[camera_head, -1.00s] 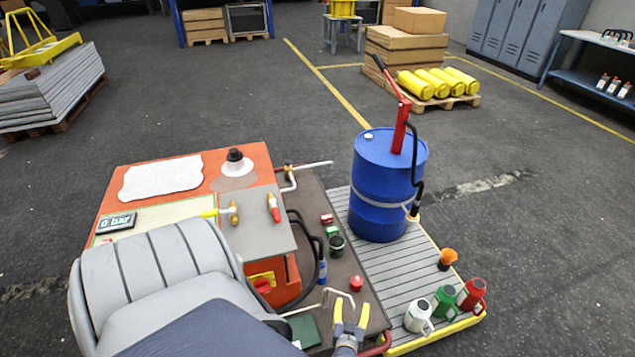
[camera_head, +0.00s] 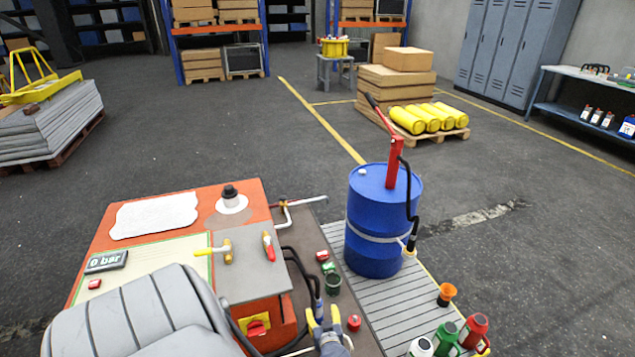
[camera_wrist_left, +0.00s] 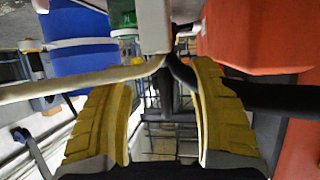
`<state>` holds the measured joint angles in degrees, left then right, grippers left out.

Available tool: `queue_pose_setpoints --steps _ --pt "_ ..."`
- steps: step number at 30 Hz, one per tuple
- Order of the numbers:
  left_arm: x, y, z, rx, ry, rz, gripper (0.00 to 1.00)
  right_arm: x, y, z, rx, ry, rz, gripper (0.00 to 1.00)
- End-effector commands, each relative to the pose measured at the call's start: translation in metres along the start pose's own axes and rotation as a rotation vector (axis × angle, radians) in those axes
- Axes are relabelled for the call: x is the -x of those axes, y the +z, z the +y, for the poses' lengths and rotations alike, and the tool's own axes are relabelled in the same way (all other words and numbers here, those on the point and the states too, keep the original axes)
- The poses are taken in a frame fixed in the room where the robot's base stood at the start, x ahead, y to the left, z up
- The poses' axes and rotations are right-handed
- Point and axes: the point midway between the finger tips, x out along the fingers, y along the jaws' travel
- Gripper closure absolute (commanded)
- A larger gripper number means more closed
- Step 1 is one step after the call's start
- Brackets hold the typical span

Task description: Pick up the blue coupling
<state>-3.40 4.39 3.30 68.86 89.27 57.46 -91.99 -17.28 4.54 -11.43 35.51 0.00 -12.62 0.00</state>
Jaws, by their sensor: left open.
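The blue coupling (camera_head: 319,307) is a small blue piece at the lower end of a black hose beside the orange cabinet, partly hidden by my gripper in the head view. My left gripper (camera_head: 324,318), with yellow fingers, is open, with its tips right at the coupling. In the left wrist view the open fingers (camera_wrist_left: 165,95) have a black hose (camera_wrist_left: 270,97) and a pale rod (camera_wrist_left: 70,85) by their tips. I cannot make out the coupling in the wrist view. Nothing shows as gripped. My right gripper is not in view.
The orange cabinet (camera_head: 281,322) stands close left of the gripper.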

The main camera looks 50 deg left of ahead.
Motion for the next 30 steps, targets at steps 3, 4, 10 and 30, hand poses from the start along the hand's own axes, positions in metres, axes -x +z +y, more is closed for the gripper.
queue_pose_setpoints --steps 3,4,10,30 --pt "-0.016 -0.001 0.0 -0.002 0.0 0.001 0.39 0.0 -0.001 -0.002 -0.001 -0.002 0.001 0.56" --pt "-0.018 0.0 0.0 -0.001 0.0 0.001 0.39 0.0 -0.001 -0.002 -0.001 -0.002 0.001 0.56" --pt "-0.029 0.0 0.0 -0.001 0.0 0.0 0.39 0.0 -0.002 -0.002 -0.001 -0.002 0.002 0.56" --pt "-0.08 -0.003 -0.002 -0.001 0.001 0.0 0.39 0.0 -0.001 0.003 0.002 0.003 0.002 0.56"
